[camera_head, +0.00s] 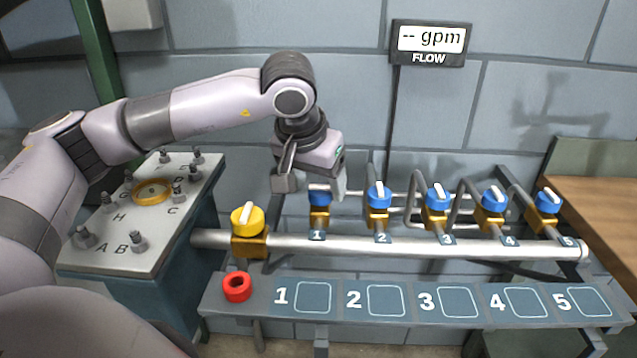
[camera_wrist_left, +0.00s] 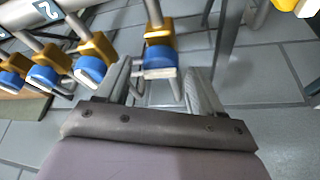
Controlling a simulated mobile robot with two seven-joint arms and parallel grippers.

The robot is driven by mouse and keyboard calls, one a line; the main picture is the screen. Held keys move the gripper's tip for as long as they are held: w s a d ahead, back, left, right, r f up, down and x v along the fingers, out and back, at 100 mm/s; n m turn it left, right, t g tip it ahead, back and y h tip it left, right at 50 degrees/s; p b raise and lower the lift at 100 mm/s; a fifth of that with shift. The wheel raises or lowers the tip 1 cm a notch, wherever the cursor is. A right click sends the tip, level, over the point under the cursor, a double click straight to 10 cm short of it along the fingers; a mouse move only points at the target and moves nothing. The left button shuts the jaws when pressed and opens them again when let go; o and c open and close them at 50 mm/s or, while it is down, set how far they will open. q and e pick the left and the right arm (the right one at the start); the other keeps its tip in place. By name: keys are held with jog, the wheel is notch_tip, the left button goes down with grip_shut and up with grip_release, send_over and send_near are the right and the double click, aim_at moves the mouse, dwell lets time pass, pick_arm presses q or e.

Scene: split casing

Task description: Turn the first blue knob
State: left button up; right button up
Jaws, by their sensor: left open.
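The first blue knob (camera_head: 320,197) sits on the brass valve above label 1 on the pipe. My left gripper (camera_head: 311,189) is open around it, with one finger on either side in the head view. In the left wrist view the knob (camera_wrist_left: 159,60) shows between the two open fingers of the left gripper (camera_wrist_left: 160,85). Gaps seem to show beside it; contact cannot be told. The gripper partly hides the knob in the head view. My right gripper is not in view.
More blue knobs stand to the right, the nearest being knob 2 (camera_head: 379,196). A yellow knob (camera_head: 247,218) is on the left of the pipe (camera_head: 350,245). A flow display (camera_head: 430,43) reads "-- gpm".

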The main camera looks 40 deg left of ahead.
pick_arm(q)
jog(key=v, duration=0.6)
dwell(0.3)
jog(key=shift+r, duration=0.1)
